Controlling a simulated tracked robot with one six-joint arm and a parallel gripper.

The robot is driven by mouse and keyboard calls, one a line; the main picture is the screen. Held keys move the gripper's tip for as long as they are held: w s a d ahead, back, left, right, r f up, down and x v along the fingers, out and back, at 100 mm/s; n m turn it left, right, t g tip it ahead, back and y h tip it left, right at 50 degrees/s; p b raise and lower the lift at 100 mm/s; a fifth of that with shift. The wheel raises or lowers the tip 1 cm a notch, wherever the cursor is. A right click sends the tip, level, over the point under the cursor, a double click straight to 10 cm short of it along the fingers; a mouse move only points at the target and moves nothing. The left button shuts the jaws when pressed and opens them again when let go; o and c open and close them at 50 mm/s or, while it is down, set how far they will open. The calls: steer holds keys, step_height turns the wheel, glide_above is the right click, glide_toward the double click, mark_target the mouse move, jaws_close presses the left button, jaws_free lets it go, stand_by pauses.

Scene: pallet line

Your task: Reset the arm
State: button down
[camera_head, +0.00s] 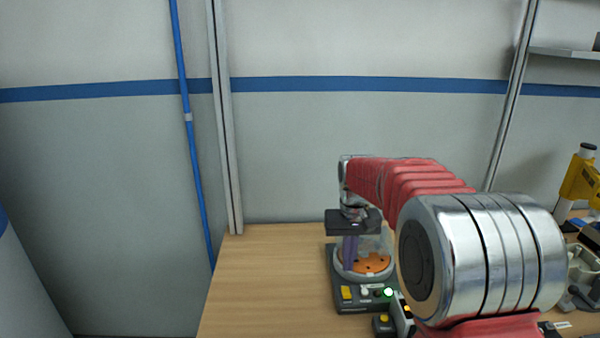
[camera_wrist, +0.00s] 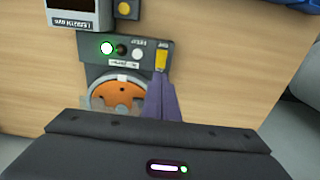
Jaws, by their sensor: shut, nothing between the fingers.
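My gripper (camera_head: 350,257) points down from my red and silver arm, its purple fingers shut and empty. In the head view it is over or just beside the left part of a small dark grey machine (camera_head: 352,296) with an orange disc (camera_head: 372,263) in a round clear housing. In the wrist view the purple fingers (camera_wrist: 162,90) overlap the machine's right side, beside the orange disc (camera_wrist: 112,99). I cannot tell whether they touch it.
The wooden bench (camera_head: 255,275) is clear left of the machine. A small device with a yellow button (camera_head: 383,318) stands in front of it. A yellow instrument (camera_head: 580,180) and other gear stand at the far right. A grey wall (camera_head: 300,150) stands behind.

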steer(key=s+f, duration=0.2)
steer(key=s, duration=0.1)
steer(key=shift+s+f, duration=0.15)
steer(key=shift+s, duration=0.15)
steer(key=s+r+t, duration=0.2)
steer(key=s+r, duration=0.2)
steer(key=s, duration=0.9)
steer(key=s+r+t, duration=0.3)
steer(key=s+r, duration=0.2)
steer(key=s, duration=0.9)
steer(key=shift+r, duration=0.2)
